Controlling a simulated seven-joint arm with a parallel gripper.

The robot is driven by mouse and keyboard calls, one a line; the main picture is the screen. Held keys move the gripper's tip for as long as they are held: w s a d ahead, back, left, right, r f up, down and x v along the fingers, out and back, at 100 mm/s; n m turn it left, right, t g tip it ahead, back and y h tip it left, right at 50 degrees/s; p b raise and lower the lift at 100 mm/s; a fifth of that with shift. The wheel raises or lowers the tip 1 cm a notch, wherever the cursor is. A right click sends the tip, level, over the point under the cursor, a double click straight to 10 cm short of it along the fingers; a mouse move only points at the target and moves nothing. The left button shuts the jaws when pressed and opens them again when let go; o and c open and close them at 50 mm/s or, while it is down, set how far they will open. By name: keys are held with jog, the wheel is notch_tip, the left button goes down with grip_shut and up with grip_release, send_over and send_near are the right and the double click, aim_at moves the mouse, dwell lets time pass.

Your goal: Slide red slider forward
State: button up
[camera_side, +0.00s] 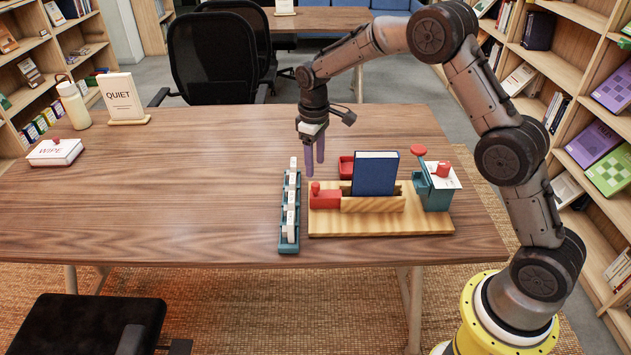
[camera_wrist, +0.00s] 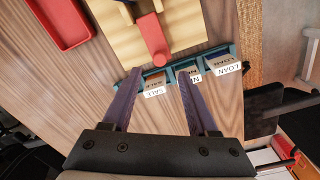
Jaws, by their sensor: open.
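The red slider (camera_side: 326,199) sits at the left end of a wooden block on a light wooden board (camera_side: 380,222), with a rounded red knob on it. In the wrist view the red slider (camera_wrist: 150,36) lies just beyond my fingertips, with its round end towards them. My gripper (camera_side: 314,168) is open, its two purple fingers pointing down above the table, behind and near the slider in the side view. In the wrist view my gripper (camera_wrist: 159,72) shows nothing between its fingers but table and part of a label rack beyond. I see no contact with the slider.
A teal rack (camera_side: 289,238) of label blocks stands left of the board. A blue book (camera_side: 375,173) stands upright in the wooden block. A red tray (camera_side: 346,160) is behind, a teal stamp device (camera_side: 435,195) at right. The table's left half is mostly clear.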

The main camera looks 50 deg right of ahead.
aim_at(316, 184)
notch_tip(316, 184, down, 7)
jog(key=shift+d+f, duration=0.1)
jog(key=shift+c, duration=0.2)
grip_shut()
dwell(0.3)
dwell(1.1)
